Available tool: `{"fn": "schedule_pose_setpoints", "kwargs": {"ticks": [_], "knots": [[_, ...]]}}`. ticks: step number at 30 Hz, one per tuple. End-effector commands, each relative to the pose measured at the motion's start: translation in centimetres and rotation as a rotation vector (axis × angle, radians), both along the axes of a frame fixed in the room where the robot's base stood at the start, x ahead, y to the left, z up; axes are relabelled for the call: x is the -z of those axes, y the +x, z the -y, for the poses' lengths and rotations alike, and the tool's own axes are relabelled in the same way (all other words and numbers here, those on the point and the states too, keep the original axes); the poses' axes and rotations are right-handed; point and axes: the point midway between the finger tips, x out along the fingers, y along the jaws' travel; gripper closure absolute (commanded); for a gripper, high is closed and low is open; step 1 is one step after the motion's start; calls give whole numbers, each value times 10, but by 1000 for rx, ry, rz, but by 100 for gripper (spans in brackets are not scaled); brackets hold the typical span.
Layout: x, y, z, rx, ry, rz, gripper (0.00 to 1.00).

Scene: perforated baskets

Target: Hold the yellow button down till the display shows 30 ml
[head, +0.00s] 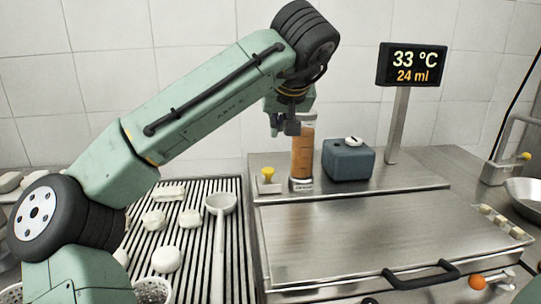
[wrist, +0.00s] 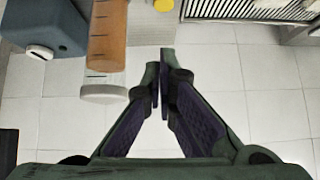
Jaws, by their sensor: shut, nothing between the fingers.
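The display (head: 411,65) stands on a post at the back right and reads 33 °C and 24 ml. The yellow button (head: 267,175) sits on a small metal base at the left of the raised steel shelf. It also shows at the top edge of the wrist view (wrist: 164,5). A clear cylinder with orange contents (head: 302,155) stands upright just right of the button; it shows in the wrist view too (wrist: 106,40). My gripper (head: 276,133) is shut and empty, above the button and apart from it, beside the cylinder's upper part. Its fingertips (wrist: 163,52) meet in the wrist view.
A blue-grey box (head: 348,160) stands right of the cylinder. A slatted rack (head: 190,240) with white lumps and a ladle (head: 220,205) lies to the left. A steel lid with a black handle (head: 421,276) is in front. Another yellow-tipped fixture (head: 526,156) and a bowl are far right.

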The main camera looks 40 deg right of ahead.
Motion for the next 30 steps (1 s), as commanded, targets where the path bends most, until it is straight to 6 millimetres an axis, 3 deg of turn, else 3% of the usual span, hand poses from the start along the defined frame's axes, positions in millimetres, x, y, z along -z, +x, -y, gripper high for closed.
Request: {"fn": "schedule_pose_setpoints", "kwargs": {"ticks": [11, 23, 30], "knots": [[11, 11, 5, -1, 1, 1, 100], [68, 62, 34, -1, 1, 1, 100], [101, 63, 33, 1, 1, 3, 100]]}}
